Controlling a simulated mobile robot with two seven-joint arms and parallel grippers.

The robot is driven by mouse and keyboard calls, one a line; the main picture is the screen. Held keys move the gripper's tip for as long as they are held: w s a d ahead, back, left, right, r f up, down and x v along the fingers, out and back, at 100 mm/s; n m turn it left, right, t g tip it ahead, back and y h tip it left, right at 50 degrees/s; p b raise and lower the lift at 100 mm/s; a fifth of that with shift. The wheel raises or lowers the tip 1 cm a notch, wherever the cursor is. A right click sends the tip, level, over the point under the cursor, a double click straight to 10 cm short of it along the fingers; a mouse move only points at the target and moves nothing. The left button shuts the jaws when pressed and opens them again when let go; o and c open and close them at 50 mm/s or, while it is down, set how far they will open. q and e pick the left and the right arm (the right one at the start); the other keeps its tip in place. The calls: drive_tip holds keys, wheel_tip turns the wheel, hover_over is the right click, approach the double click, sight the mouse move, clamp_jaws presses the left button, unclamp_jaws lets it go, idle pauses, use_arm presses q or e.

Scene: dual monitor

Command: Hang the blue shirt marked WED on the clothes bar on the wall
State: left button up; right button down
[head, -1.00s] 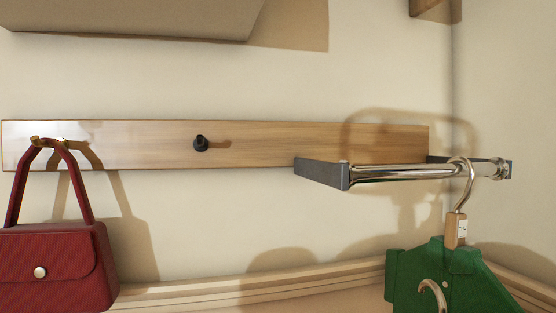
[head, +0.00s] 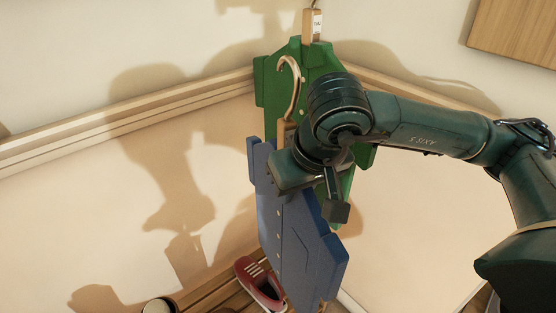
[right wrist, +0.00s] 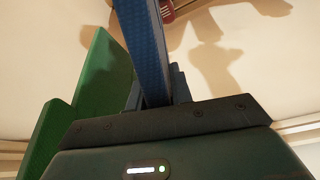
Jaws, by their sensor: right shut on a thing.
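The blue shirt (head: 283,225) hangs down in front of the green shirt in the head view. Its brass hook (head: 293,80) rises free in front of the green shirt; its WED mark is not readable. My right gripper (head: 308,188) is shut on the blue shirt near its top, below the hook. In the right wrist view the blue shirt (right wrist: 142,45) runs up from between the jaws. The clothes bar is out of view now. My left gripper is not in view.
The green shirt (head: 290,80) hangs right behind the blue one, and is also close at left in the right wrist view (right wrist: 88,100). A red shoe (head: 258,283) lies below. A wooden rail (head: 130,118) runs along the wall. A wood panel (head: 515,32) is at top right.

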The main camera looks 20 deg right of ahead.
drive_tip(key=s+d+r+n+y+p, duration=0.1)
drive_tip(key=s+d+r+p, duration=0.15)
drive_tip(key=r, duration=0.55)
drive_tip(key=s+d+r+n+p, duration=0.15)
drive_tip(key=s+r+p, duration=0.25)
drive_tip(key=r, duration=0.4)
drive_tip(key=shift+w+a+p, duration=0.45)
drive_tip(key=shift+w+a, duration=0.1)
drive_tip(key=shift+w, duration=0.95)
drive_tip(key=shift+w+a+p, duration=0.45)
drive_tip(key=shift+w+a, duration=0.15)
drive_tip(key=shift+w, duration=0.9)
drive_tip(key=shift+w+a+p, duration=0.45)
drive_tip(key=shift+w+a, duration=0.1)
drive_tip(key=shift+w, duration=0.95)
drive_tip(key=w, duration=0.2)
drive_tip(key=w+a+f, duration=0.1)
drive_tip(key=w, duration=0.3)
drive_tip(key=shift+w+a+f+p, duration=0.25)
drive_tip(key=shift+a+f+p, duration=0.05)
drive_tip(key=shift+a+f, duration=0.1)
drive_tip(key=shift+f, duration=0.15)
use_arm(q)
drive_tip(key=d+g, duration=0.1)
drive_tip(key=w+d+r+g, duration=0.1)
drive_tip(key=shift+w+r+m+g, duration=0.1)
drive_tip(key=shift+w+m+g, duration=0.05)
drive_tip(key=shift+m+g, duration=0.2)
